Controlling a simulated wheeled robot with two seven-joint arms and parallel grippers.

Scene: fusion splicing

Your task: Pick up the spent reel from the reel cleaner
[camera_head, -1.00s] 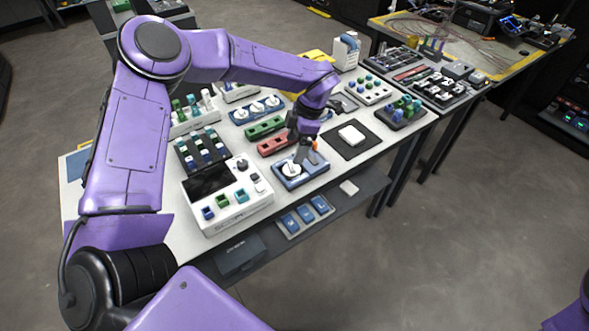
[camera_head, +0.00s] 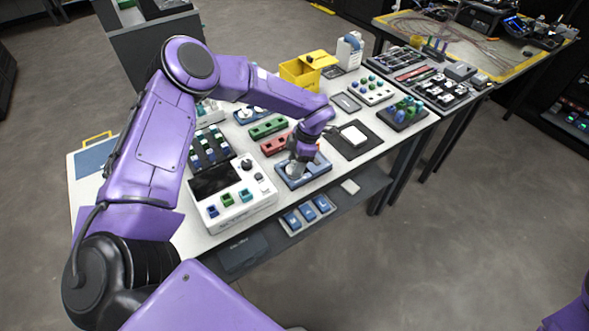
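The reel cleaner is a blue box (camera_head: 318,167) near the front edge of the white table, right of a white instrument. A white round reel (camera_head: 294,171) sits on its left part, mostly hidden behind my gripper. My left gripper (camera_head: 296,172) points down over the reel, at or very near it. Its fingertips are too small and covered to tell whether they are open or closed on the reel. My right gripper is out of view; only a purple part of my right arm shows at the bottom right corner.
The white instrument (camera_head: 238,211) with a dark screen stands left of the cleaner. Red (camera_head: 274,144) and green (camera_head: 268,127) blocks lie behind it. A black mat (camera_head: 352,152) with a white pad lies to the right. An open yellow box (camera_head: 300,74) stands at the back.

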